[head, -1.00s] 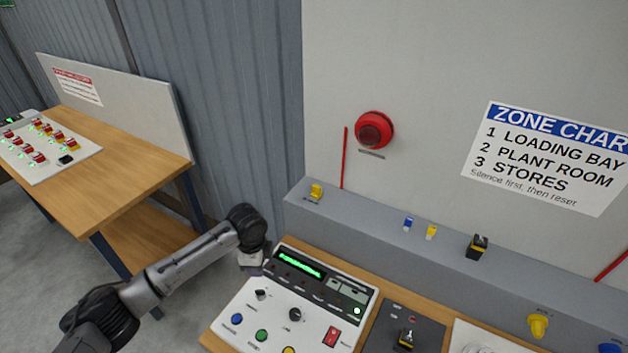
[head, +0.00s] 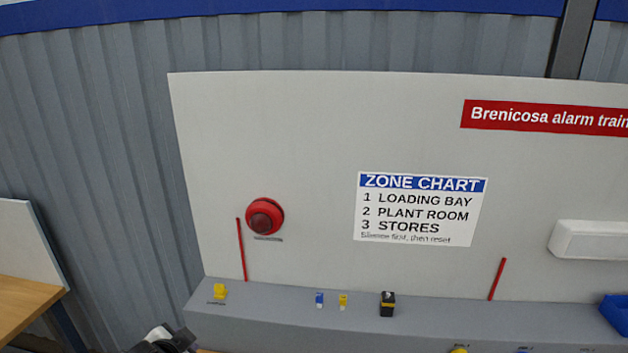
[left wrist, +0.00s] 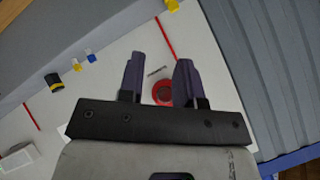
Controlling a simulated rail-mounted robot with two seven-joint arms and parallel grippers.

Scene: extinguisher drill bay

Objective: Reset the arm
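In the left wrist view my left gripper (left wrist: 160,66) has its two dark fingers apart, with nothing between the tips. The red round beacon (left wrist: 163,93) on the white wall panel shows in the gap behind them. My right arm and gripper are in neither view.
The white wall panel (head: 330,120) carries the red beacon (head: 265,216), a zone chart (head: 420,209) and red rods. The grey ledge (head: 260,320) bears small yellow and blue pieces and a black-yellow switch (head: 387,304). A wooden table (head: 22,303) stands at left.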

